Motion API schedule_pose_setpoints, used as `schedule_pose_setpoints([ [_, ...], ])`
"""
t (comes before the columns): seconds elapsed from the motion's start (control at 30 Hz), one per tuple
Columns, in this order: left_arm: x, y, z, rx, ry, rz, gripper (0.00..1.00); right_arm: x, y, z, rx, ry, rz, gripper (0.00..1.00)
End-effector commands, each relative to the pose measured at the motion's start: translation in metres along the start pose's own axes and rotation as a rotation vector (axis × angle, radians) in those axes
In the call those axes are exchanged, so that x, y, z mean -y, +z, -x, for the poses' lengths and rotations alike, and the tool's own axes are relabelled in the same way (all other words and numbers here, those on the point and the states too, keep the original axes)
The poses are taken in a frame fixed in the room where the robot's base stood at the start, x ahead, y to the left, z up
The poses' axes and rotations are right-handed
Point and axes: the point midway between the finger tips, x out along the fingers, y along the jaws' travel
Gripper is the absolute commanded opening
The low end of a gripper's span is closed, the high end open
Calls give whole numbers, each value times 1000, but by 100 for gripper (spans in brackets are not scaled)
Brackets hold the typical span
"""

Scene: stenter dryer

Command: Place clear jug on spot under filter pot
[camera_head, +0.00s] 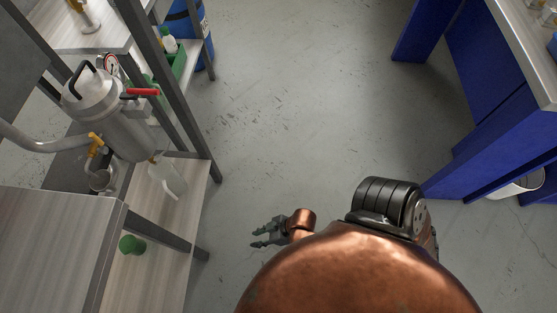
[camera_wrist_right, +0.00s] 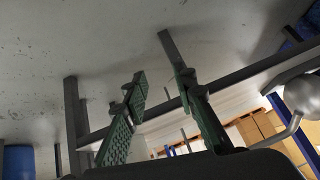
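The clear jug (camera_head: 172,178) stands on the light wooden lower shelf (camera_head: 170,250), beside the lower end of the filter pot. The filter pot (camera_head: 120,125) is a silver metal cylinder with a black handle, a gauge and a red lever. The target spot cannot be made out. My right gripper (camera_head: 262,238) is out over the floor, to the right of the shelf and apart from the jug. Its two fingers are spread with nothing between them in the wrist view (camera_wrist_right: 162,90). My left gripper is not in view.
A grey frame post (camera_head: 180,95) stands between the pot and the aisle. A metal cup (camera_head: 103,178) and a green object (camera_head: 131,245) are near the shelf. Blue benches (camera_head: 495,145) stand on the right. The floor (camera_head: 300,110) between is clear.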

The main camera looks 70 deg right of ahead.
Motion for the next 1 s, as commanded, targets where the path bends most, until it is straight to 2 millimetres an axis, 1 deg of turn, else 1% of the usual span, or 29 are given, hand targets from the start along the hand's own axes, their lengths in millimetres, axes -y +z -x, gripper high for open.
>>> schedule_pose_setpoints([
  [0.03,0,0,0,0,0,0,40,-1,26,26,97,17,-28,26],
  [0.07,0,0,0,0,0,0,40,-2,41,42,157,30,-45,26],
  [0.1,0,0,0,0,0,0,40,-3,59,63,233,49,-68,26],
  [0.17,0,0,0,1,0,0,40,-6,83,94,336,80,-104,26],
  [0.2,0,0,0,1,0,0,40,-7,96,113,394,101,-127,26],
  [0.3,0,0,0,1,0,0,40,-9,119,151,505,143,-171,26],
  [0.4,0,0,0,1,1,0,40,-10,130,172,563,168,-197,26],
  [0.5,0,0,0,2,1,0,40,-10,134,179,583,176,-205,26],
  [1.0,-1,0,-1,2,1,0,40,-10,134,177,581,174,-203,26],
])
